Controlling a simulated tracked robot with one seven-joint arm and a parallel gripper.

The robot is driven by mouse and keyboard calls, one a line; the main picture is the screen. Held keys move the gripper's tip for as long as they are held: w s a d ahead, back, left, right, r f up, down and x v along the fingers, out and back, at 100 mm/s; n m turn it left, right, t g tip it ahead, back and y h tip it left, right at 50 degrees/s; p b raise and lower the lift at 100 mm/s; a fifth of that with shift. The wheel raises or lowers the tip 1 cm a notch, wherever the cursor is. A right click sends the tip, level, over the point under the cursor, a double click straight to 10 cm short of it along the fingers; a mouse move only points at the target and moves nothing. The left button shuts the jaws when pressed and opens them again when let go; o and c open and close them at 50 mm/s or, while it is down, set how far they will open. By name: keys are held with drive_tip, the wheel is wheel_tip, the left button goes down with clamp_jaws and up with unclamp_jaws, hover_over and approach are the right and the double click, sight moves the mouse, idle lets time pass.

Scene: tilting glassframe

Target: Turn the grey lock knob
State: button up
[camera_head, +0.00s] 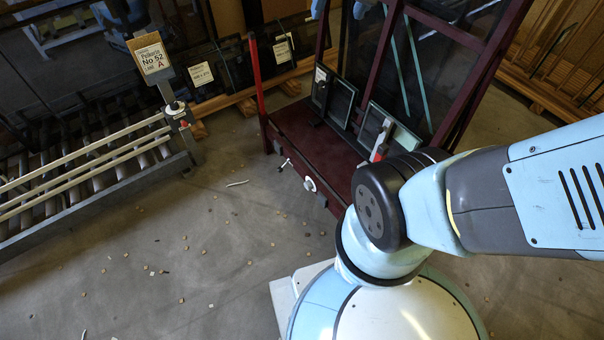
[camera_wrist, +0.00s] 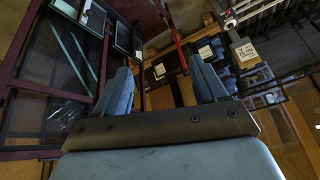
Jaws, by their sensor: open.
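The tilting glassframe (camera_head: 300,128) is dark red, with a flat base and tall slanted uprights. On the left front edge of its base sits a small pale round fitting (camera_head: 310,184), with a small pale handle (camera_head: 286,163) just left of it. I cannot tell for sure which one is the grey lock knob. My gripper (camera_wrist: 159,64) is open in the wrist view, its two blue fingers apart with nothing held between them. It points at the frame's upper part and the background. No knob is clear in the wrist view.
A red post (camera_head: 256,78) rises at the base's left corner. Glass panes (camera_head: 357,105) stand on the frame. A roller conveyor (camera_head: 95,165) with a sign (camera_head: 151,55) is at left.

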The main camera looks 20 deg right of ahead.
drive_tip(key=w+a+f+m+g, duration=0.1)
drive_tip(key=w+a+f+m, duration=0.2)
drive_tip(key=w+f, duration=0.9)
drive_tip(key=w+a+f+m, duration=0.3)
drive_tip(key=w+f, duration=0.8)
drive_tip(key=w, duration=0.1)
drive_tip(key=m+h, duration=0.4)
drive_tip(key=m, duration=0.3)
approach(307, 187)
drive_tip(key=x, duration=0.9)
drive_tip(key=shift+w, duration=0.2)
drive_tip(key=shift+c, duration=0.4)
